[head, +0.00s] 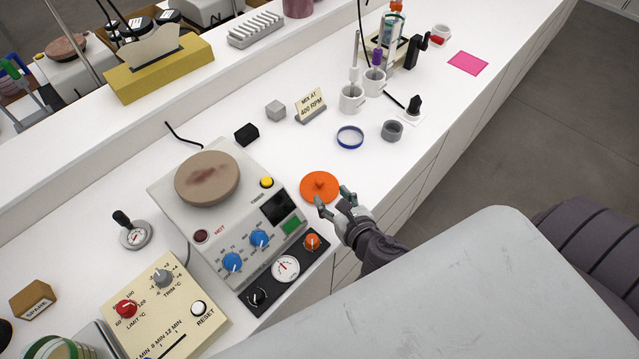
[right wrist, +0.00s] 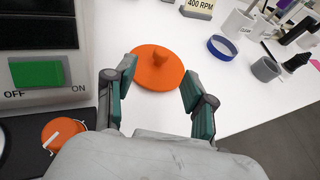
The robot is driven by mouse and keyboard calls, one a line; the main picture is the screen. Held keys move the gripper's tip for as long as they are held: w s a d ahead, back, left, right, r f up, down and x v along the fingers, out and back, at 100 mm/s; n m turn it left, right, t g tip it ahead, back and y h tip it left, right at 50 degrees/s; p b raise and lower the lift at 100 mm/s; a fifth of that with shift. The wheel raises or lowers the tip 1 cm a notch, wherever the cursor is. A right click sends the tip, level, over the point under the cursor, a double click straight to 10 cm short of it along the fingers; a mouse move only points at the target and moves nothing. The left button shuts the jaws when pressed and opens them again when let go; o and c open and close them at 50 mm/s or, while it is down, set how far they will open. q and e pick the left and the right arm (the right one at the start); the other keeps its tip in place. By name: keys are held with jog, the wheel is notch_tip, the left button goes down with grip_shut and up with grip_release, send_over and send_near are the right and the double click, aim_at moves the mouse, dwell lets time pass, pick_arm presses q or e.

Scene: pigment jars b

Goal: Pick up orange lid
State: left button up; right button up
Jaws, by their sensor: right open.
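The orange lid (head: 319,186) is a flat round disc with a small knob on top. It lies on the white bench, just right of the hot plate device. My right gripper (head: 333,200) is open and empty at the lid's near right side. In the right wrist view the lid (right wrist: 157,68) shows ahead of and between the two spread fingers (right wrist: 157,92), with its knob at the far side of the gap. I cannot tell whether a finger touches it. My left gripper is not in view.
The hot plate device (head: 235,240) with knobs and a green switch stands close left of the lid. A blue ring (head: 350,137), a grey cup (head: 391,130) and a sign (head: 310,104) stand beyond it. The bench's front edge runs close by on the right.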

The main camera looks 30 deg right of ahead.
aim_at(321, 183)
jog(key=x, duration=0.3)
jog(key=shift+w, duration=0.1)
jog(key=p+x, duration=0.1)
jog(key=x, duration=0.4)
jog(key=shift+d+p, duration=0.1)
jog(key=shift+p, duration=0.25)
jog(key=shift+w+f, duration=0.1)
jog(key=shift+w, duration=0.05)
grip_shut()
